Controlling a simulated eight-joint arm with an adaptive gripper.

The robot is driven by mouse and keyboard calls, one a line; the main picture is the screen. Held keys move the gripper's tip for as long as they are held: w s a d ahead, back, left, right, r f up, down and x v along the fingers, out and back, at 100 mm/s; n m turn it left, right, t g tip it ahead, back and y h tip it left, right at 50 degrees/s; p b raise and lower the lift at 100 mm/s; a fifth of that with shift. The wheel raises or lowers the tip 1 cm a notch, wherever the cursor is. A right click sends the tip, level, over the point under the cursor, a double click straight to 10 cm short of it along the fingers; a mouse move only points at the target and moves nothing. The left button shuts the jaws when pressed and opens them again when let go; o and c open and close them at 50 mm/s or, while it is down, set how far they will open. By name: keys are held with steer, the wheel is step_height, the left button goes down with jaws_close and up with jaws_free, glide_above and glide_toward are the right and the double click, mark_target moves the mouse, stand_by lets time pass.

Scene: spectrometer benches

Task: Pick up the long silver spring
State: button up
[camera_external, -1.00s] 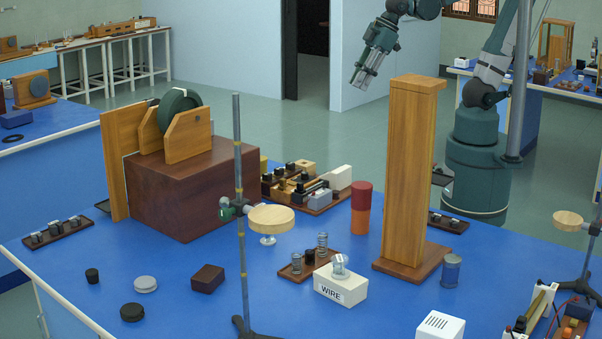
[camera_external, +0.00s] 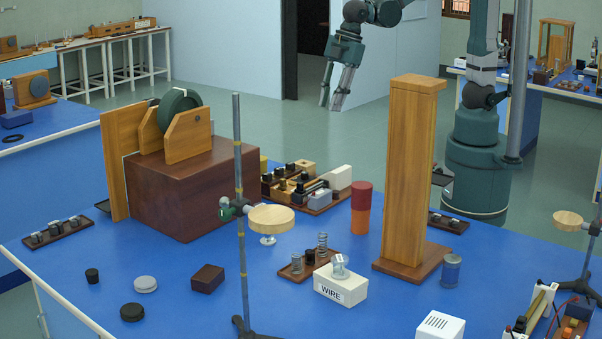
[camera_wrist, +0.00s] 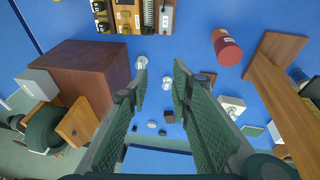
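Two upright silver springs, one at the back right (camera_external: 322,246) and one at the front left (camera_external: 297,263), stand on a small brown tray (camera_external: 289,274) on the blue bench. They look close in height, so I cannot tell which is the long one. A dark cap-like piece stands between them. My gripper (camera_external: 331,106) is high beyond the far side of the bench, fingers pointing down, open and empty, well away from the springs. In the wrist view its fingers (camera_wrist: 160,78) are apart. The right finger hides part of the tray there, and I cannot make out the springs.
A tall wooden pillar (camera_external: 406,170) and a red-orange cylinder (camera_external: 361,207) stand right of the springs. The WIRE box (camera_external: 340,287) is close in front. A metal stand (camera_external: 239,170) with a wooden disc (camera_external: 271,219) is left. A brown block (camera_external: 190,185) and wired boards (camera_external: 306,187) stand behind.

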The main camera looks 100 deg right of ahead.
steer(key=w+a+f+n+g, duration=0.1)
steer(key=w+a+f+n, duration=0.15)
steer(key=a+f, duration=0.4)
steer(key=w+a+f+n+g, duration=0.1)
steer(key=w+a+f+n, duration=0.2)
steer(key=a, duration=0.7)
steer(key=n+g+h, duration=0.1)
steer(key=n, duration=0.2)
glide_above(322, 233)
steer(key=f, duration=1.3)
steer(key=shift+w+d, duration=0.1)
steer(key=shift+d, duration=0.2)
steer(key=shift+a+f, duration=0.35)
steer(key=shift+f, duration=0.05)
steer(key=shift+f+b, duration=0.3)
steer(key=shift+f, duration=1)
steer(key=shift+s+d+f, duration=0.1)
steer(key=shift+f, duration=1.2)
steer(key=shift+s+d+f, duration=0.1)
steer(key=shift+f, duration=1.2)
